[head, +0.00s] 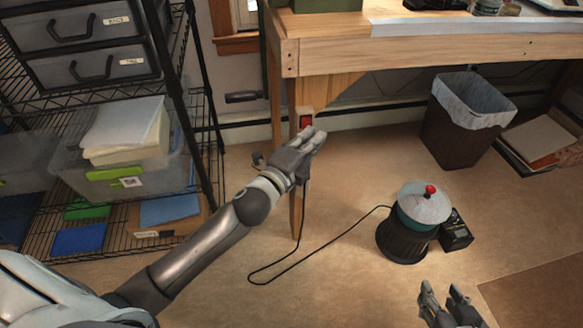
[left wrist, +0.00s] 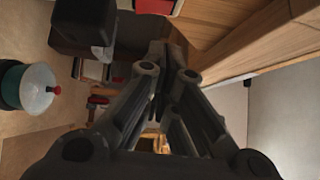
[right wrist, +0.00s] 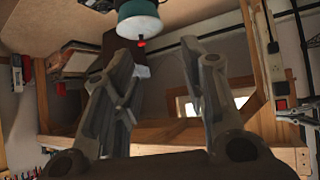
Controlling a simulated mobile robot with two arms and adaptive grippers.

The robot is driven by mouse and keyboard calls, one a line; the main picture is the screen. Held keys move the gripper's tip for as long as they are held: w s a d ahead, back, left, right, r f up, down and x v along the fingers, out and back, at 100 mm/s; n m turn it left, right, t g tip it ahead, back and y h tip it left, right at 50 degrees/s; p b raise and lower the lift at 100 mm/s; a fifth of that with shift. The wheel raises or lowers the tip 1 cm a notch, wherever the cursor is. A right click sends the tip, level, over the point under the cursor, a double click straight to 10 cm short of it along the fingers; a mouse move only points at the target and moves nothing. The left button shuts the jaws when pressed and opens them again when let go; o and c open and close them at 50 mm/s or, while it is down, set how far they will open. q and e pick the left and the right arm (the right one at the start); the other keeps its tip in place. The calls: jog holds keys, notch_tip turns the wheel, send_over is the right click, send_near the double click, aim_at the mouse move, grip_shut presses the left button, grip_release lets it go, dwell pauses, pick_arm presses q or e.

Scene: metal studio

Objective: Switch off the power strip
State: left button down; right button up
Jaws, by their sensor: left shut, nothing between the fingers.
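The power strip (head: 306,117) is fixed upright on the wooden bench leg, with its red switch at its visible upper part. The lower part is hidden behind my left gripper. My left gripper (head: 318,136) is shut and empty, its fingertips just below the red switch in the head view. I cannot tell whether they touch the strip. The closed fingers also show in the left wrist view (left wrist: 166,66). The strip's red part shows in the right wrist view (right wrist: 282,104). My right gripper (head: 450,291) is open and empty, low at the right front.
A round device (head: 408,222) with a red knob stands on the floor, its black cord (head: 325,243) running toward the leg. A black box (head: 456,233) is beside it. A wire shelf (head: 205,120) stands left, a lined bin (head: 462,130) right. The workbench (head: 420,48) overhangs.

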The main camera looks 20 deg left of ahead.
pick_arm(q)
jog(key=s+a+p, duration=0.1)
jog(key=s, duration=0.9)
jog(key=shift+a+r, duration=0.3)
jog(key=shift+r, duration=0.15)
pick_arm(e)
jog(key=s+d+f+g+h, duration=0.1)
jog(key=s+d+f+g, duration=0.1)
jog(key=s+f+g, duration=0.2)
jog(key=shift+s+d, duration=0.35)
jog(key=shift+s, duration=1.15)
pick_arm(q)
jog(key=shift+s, duration=0.1)
